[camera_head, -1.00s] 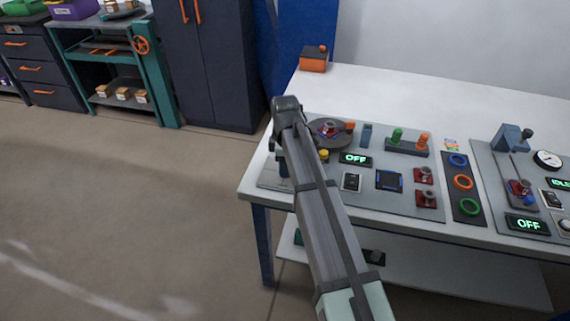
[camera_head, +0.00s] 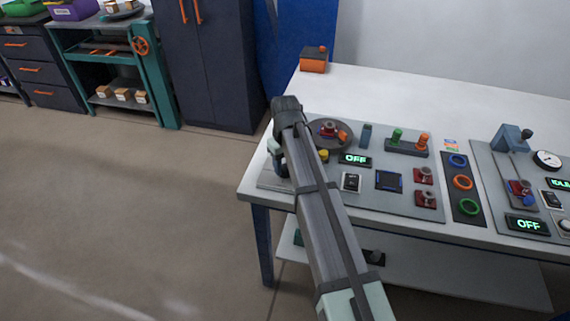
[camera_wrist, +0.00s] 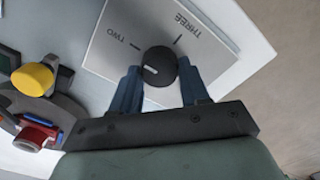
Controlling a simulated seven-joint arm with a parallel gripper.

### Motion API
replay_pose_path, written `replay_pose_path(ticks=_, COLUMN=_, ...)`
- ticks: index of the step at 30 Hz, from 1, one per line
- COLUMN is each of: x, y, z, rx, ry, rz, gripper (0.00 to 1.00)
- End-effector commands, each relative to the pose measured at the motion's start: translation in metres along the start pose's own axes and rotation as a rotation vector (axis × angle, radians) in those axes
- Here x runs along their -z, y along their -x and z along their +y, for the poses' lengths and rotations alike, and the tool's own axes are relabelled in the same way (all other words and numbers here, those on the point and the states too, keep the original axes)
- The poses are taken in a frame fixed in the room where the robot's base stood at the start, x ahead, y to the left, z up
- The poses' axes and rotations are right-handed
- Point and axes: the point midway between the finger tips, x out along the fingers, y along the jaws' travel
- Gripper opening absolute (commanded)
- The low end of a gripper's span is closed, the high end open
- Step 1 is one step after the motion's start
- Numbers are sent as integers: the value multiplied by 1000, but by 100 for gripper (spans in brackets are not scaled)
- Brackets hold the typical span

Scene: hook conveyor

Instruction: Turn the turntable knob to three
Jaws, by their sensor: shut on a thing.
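The turntable knob (camera_wrist: 160,62) is round and black with a short white mark, on a light plate (camera_wrist: 112,45) in the wrist view. The plate shows the labels TWO and THREE with tick lines. My gripper (camera_wrist: 158,74) is shut on the knob, one blue finger on each side. In the head view my gripper (camera_head: 279,158) is at the table's left end, and my arm hides the knob. The turntable (camera_head: 318,143), a dark disc, carries red and orange pieces.
The panel holds an OFF display (camera_head: 355,159), a switch (camera_head: 351,182) and red valves. An orange box (camera_head: 314,62) stands at the back left. Floor is free left of the table.

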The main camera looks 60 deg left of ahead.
Motion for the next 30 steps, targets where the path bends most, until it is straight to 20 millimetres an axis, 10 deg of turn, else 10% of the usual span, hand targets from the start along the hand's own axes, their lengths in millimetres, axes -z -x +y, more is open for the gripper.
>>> replay_pose_path(ticks=30, x=-1, y=0, z=2, rx=0, ry=-964, rz=1, gripper=15)
